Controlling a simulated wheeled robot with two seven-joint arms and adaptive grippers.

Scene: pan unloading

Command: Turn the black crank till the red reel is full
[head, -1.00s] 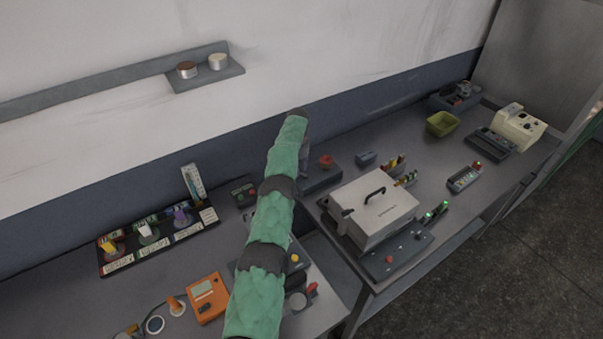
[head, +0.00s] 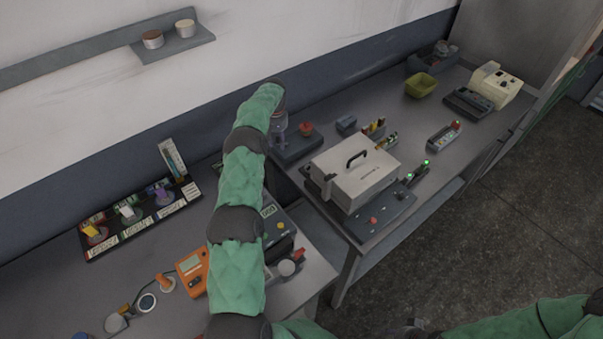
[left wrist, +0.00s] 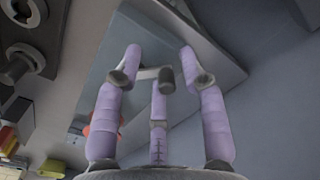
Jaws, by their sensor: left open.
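The red reel (head: 306,129) sits on a grey base (head: 298,150) at the back of the bench, beside the wall. My left gripper (head: 280,128) is just left of the reel, pointing down, partly hidden by my arm. In the left wrist view, its lavender fingers (left wrist: 160,66) are spread open. The dark crank arm (left wrist: 150,73) with its short knob lies between the fingertips; I cannot tell whether they touch. A red-orange part, likely the reel (left wrist: 103,122), shows partly behind the left finger. How full it is cannot be seen.
A pale lidded box (head: 352,172) with a black handle stands in front of the reel base. A small grey block (head: 346,123) and a yellow-green bin (head: 421,85) are further right. An orange meter (head: 193,272) and a switch panel (head: 142,216) are at left.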

